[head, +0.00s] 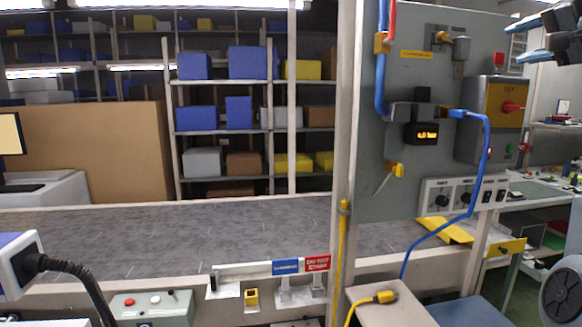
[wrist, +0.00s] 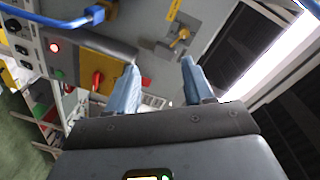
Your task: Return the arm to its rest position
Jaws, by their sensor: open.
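My gripper (head: 535,57) shows at the top right edge of the head view, held high to the right of the grey control panel (head: 400,150). Only its fingers and a small part of the hand show there. In the wrist view my gripper (wrist: 160,85) has its two blue fingers spread apart with nothing between them. Beyond the fingers, the wrist view shows a panel with a yellow box and red rotary handle (wrist: 97,80) and a yellow valve handle (wrist: 180,38). No contact between the fingers and the panel shows.
A grey conveyor surface (head: 180,240) runs across the middle. Blue hose (head: 485,150) loops out from the panel. A grey post (head: 346,120) stands left of the panel. Shelves with boxes (head: 253,62) stand behind. A workbench (head: 540,192) is at right.

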